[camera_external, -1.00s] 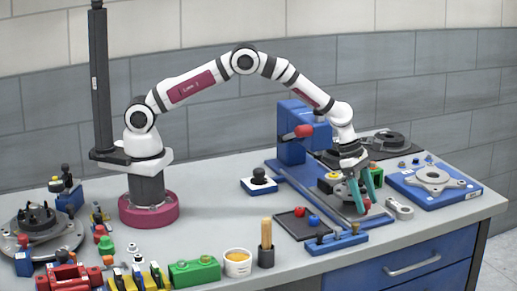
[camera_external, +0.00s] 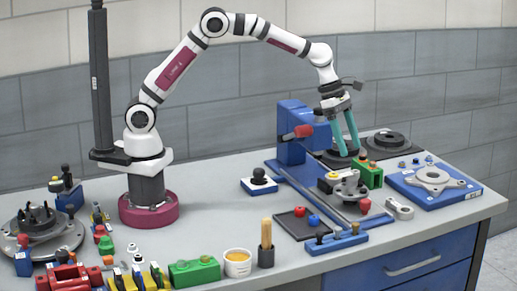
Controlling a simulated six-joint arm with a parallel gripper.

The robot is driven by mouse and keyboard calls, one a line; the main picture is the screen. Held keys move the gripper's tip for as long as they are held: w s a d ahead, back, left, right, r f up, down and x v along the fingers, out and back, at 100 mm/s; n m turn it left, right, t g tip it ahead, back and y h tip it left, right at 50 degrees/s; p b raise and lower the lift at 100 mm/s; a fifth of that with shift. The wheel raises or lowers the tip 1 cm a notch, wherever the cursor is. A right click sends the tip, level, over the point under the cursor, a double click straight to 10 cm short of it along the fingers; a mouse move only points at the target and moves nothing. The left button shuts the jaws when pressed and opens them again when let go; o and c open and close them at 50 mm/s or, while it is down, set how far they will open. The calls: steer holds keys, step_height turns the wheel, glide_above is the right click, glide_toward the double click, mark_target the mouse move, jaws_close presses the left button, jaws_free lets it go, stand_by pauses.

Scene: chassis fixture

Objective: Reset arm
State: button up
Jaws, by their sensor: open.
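My gripper (camera_external: 348,153) has two long teal fingers that point down. It is open, and nothing shows between the fingers. It hangs above the blue fixture rail (camera_external: 300,184), behind the metal chassis part (camera_external: 346,186) in the picture. A green block (camera_external: 369,173) stands just right of the metal part, and a red knob (camera_external: 364,206) is at its front. The fingertips overlap a dark round disc in the picture, and I cannot tell the gap between them.
A blue fixture stand (camera_external: 292,134) with a red knob rises left of my gripper. A blue plate with a metal flange (camera_external: 434,178) lies at the right.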

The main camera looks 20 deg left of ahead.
steer(key=w+a+r+m+t, duration=0.2)
steer(key=w+a+r+m, duration=0.4)
steer(key=a, duration=0.5)
steer(key=w+a+r+m+t, duration=0.15)
steer(key=w+a+r, duration=0.25)
steer(key=w+a, duration=0.6)
steer(key=s+a+r+m+t+y, duration=0.2)
steer(key=a+m+t, duration=0.15)
steer(key=a, duration=1.15)
steer(key=s+a+f+m+t+y, duration=0.15)
steer(key=s+a+m, duration=0.3)
steer(key=a, duration=0.45)
steer(key=s+a+m+g+y, duration=0.1)
steer(key=s+a+m+y, duration=0.3)
steer(key=a, duration=0.5)
steer(key=s+f+g+h, duration=0.1)
steer(key=s+f+g, duration=0.5)
steer(key=s, duration=0.4)
steer(key=shift+d+f, duration=0.4)
steer(key=shift+f, duration=0.45)
steer(key=shift+m+g, duration=0.25)
